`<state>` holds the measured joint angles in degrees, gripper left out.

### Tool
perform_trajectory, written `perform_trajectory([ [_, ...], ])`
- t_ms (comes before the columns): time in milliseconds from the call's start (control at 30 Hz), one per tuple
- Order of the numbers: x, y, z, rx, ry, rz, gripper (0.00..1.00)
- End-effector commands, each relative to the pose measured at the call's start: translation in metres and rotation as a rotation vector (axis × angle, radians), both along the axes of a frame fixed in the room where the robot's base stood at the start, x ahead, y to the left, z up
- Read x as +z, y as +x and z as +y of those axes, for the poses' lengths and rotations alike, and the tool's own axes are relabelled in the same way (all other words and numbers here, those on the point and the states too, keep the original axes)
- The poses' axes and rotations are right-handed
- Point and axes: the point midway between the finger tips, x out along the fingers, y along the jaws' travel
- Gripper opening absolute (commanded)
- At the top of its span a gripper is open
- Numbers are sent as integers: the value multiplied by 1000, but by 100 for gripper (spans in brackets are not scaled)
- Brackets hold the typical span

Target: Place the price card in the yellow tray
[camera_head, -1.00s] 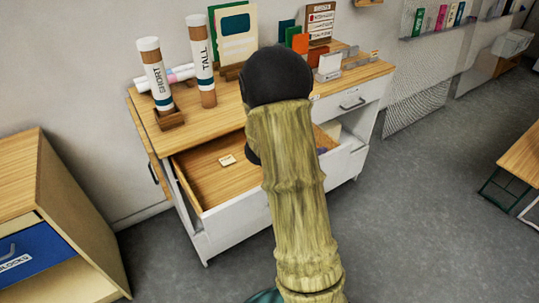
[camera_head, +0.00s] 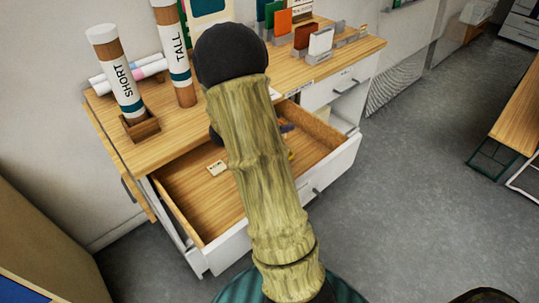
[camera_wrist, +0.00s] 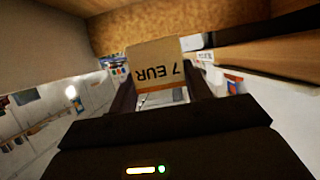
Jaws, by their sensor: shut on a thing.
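In the wrist view my gripper (camera_wrist: 160,88) is shut on a price card (camera_wrist: 157,62), a tan card printed "7 EUR" that appears upside down between the dark fingers. In the head view my arm hides most of the gripper and the held card. A small pale card (camera_head: 217,168) lies in the open wooden drawer (camera_head: 190,205).
The cabinet top (camera_head: 165,140) holds a SHORT tube (camera_head: 118,75), a TALL tube (camera_head: 174,45) and several coloured cards in stands (camera_head: 300,35). The drawer front (camera_head: 325,180) sticks out towards me.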

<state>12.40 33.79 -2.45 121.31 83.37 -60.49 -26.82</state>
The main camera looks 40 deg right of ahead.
Motion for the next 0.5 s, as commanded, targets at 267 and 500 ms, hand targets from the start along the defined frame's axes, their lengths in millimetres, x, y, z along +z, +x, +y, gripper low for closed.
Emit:
perform_trajectory([
  [267,0,-1,-1,-2,0,0,28],
  [500,-27,-1,-1,-2,1,5,28],
])
